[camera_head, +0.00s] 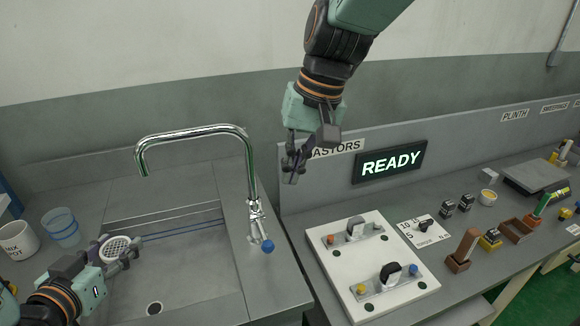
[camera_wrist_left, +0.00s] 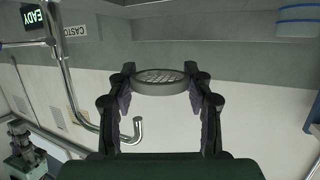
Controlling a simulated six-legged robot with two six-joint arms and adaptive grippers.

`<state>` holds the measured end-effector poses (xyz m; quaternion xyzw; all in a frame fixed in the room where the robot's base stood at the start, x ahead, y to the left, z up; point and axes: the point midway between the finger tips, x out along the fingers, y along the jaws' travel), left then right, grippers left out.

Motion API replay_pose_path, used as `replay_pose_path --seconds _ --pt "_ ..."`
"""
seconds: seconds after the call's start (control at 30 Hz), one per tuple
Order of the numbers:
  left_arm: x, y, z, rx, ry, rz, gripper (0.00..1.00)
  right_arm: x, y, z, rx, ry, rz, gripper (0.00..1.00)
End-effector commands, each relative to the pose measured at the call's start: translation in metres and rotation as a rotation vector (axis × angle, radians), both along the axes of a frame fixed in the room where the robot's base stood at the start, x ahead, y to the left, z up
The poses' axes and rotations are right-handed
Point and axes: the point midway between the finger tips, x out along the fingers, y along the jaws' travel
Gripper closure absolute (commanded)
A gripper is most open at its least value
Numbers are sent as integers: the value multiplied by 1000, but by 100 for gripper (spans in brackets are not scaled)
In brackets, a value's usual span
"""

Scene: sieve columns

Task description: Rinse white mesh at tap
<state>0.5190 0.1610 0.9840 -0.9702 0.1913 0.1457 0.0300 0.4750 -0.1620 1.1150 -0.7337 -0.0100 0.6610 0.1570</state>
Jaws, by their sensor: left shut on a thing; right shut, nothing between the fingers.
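The white mesh (camera_head: 116,248) is a small round sieve in a light ring, held over the left part of the sink. My left gripper (camera_head: 118,256) is shut on it; in the left wrist view the mesh (camera_wrist_left: 160,76) sits between the fingertips (camera_wrist_left: 160,84). The chrome tap (camera_head: 200,132) arches over the sink (camera_head: 190,262), its spout end up and to the right of the mesh, apart from it. A blue-tipped handle (camera_head: 267,246) is at the tap's base. I cannot make out any water. My right gripper (camera_head: 296,165) is shut and empty, raised right of the tap.
A white mug (camera_head: 18,240) and a clear blue-banded cup (camera_head: 61,227) stand left of the sink. A white plate with two castors (camera_head: 368,268) lies on the right bench, below a READY display (camera_head: 389,162). Tools and small blocks lie farther right.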

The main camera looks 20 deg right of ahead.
Motion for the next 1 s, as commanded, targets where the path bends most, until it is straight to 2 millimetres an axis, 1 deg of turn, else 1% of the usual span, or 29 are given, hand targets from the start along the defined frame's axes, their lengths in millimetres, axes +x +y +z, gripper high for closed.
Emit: replay_pose_path --seconds 0.03,0.1,0.6,1.0 --pt "-3 3 6 -2 1 4 68 0 0 7 0 0 0 100" --pt "-6 6 11 -3 0 3 68 0 0 11 0 0 0 100" --pt "-30 26 35 -1 0 2 68 0 0 45 0 0 0 100" --pt "-32 27 35 0 -1 1 68 0 0 45 0 0 0 100"
